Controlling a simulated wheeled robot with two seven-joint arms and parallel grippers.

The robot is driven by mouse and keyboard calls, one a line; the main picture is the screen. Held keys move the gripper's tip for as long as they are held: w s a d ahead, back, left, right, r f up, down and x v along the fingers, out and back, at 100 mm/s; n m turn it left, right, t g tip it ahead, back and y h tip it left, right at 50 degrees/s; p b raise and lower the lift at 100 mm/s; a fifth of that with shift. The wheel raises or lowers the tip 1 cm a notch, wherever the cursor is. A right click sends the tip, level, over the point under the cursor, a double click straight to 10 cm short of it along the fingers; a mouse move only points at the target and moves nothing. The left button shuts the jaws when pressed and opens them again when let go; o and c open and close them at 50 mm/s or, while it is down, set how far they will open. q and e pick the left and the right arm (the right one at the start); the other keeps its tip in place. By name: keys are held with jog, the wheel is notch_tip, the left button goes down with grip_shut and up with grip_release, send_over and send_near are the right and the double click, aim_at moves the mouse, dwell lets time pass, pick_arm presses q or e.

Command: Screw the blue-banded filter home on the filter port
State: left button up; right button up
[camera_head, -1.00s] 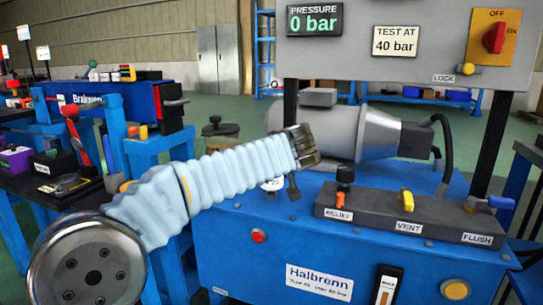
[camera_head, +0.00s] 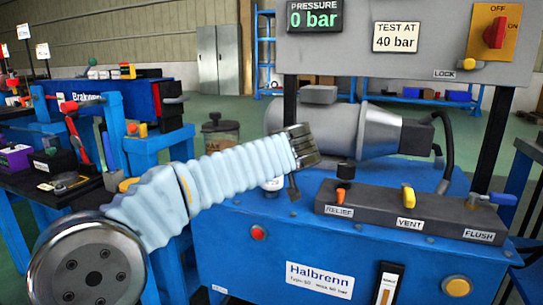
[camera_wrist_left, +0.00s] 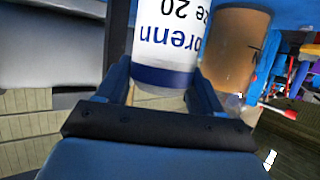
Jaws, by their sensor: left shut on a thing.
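The blue-banded filter (camera_wrist_left: 170,45) is a white cylinder with dark blue print and a dark blue band at its near end. In the left wrist view it stands between the two fingers of my left gripper (camera_wrist_left: 160,88), which is shut on it. In the head view my left arm's metal wrist (camera_head: 303,147) hangs over the left rear of the blue power unit. A small white part of the filter (camera_head: 273,184) shows just below my sleeve; the rest is hidden. The filter port is hidden, so I cannot tell whether the filter touches it. My right gripper is not in view.
The blue power unit (camera_head: 250,278) carries a motor (camera_head: 335,130) and a dark valve block (camera_head: 400,212) with relief, vent and flush handles. A jar with brown contents (camera_wrist_left: 238,48) stands beside the filter. The gauge panel (camera_head: 360,50) reads 0 bar.

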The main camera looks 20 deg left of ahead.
pick_arm(q)
jog(key=shift+f+b, duration=0.4)
jog(key=shift+b, duration=0.05)
jog(key=o, duration=1.4)
jog(key=shift+s+d, duration=0.1)
jog(key=shift+b+v, duration=0.4)
jog(key=shift+v, duration=0.7)
jog(key=v, duration=0.2)
jog(key=shift+s+d+r, duration=0.15)
jog(key=shift+s+r, duration=0.05)
jog(key=shift+s, duration=0.05)
